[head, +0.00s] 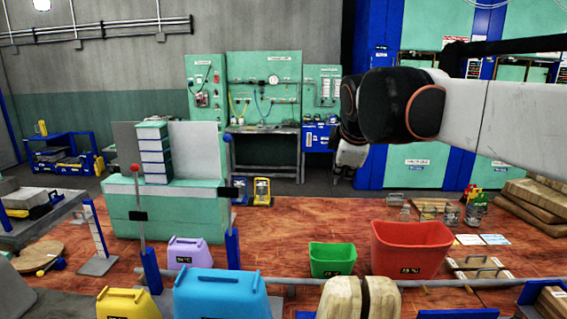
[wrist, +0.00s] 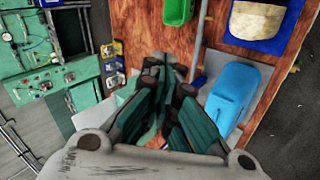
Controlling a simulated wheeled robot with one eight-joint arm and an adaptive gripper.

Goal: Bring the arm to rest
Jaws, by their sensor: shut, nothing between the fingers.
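My gripper (wrist: 167,80) shows in the middle of the wrist view, its dark green-padded fingers shut with nothing held between them. It hangs in the air above the work area, apart from the things below. In the head view my arm (head: 490,110) reaches in from the right edge at upper height. Its dark joint (head: 400,104) is near the middle right, and a small pale part of the wrist (head: 350,153) shows below it. The gripper's fingers cannot be made out in the head view.
A teal cabinet (head: 165,215) with panels stands at left. The blue bin also shows in the wrist view (wrist: 232,95). Air around the arm looks clear.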

